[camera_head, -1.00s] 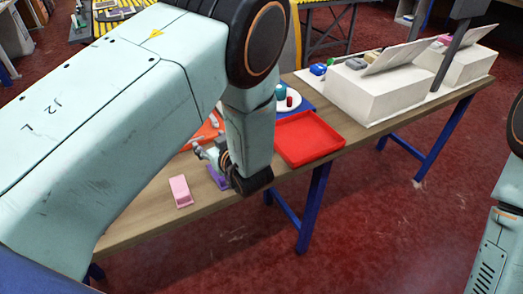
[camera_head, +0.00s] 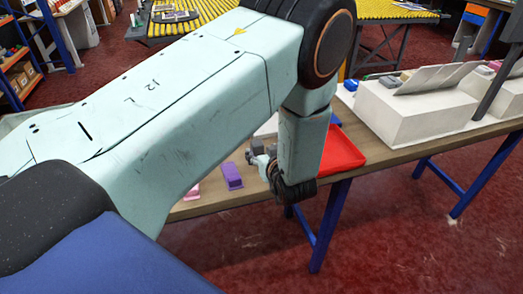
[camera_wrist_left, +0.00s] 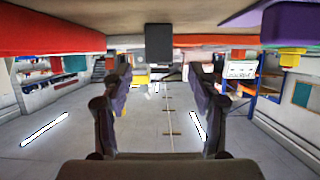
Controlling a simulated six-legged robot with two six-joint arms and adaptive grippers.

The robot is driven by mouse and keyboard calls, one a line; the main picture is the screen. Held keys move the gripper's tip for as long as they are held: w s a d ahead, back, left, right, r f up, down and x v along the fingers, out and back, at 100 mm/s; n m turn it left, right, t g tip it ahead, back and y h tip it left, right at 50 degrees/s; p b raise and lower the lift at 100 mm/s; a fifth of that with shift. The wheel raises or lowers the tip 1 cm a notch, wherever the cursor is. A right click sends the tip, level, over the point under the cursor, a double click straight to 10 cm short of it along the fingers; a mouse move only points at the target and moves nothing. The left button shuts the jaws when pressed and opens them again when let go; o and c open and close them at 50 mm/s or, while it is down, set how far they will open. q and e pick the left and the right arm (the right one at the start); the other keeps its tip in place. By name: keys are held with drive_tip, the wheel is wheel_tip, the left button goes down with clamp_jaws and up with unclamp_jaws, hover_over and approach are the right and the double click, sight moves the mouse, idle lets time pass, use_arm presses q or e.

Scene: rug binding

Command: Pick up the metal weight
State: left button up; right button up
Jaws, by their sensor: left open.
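A dark grey block, which looks like the metal weight (camera_wrist_left: 159,43), stands on the table in the left wrist view, where the picture is upside down. It is centred between the two fingers of my left gripper (camera_wrist_left: 158,82), beyond their tips, and apart from them. The fingers are spread with nothing between them. In the head view my left gripper (camera_head: 258,160) is low over the table's near edge, beside a purple block. The weight cannot be clearly told from the gripper and forearm there. My right gripper does not show.
The wooden table (camera_head: 390,160) holds a purple block (camera_head: 232,176), a partly hidden pink block (camera_head: 192,191) and a red tray (camera_head: 343,150) right of my forearm. White boxes (camera_head: 415,108) stand farther right. My left arm hides much of the table.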

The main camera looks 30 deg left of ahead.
sight(259, 148)
use_arm(q)
drive_tip(key=shift+x, duration=2.65)
drive_tip(key=shift+d, duration=0.15)
drive_tip(key=c, duration=0.4)
clamp_jaws()
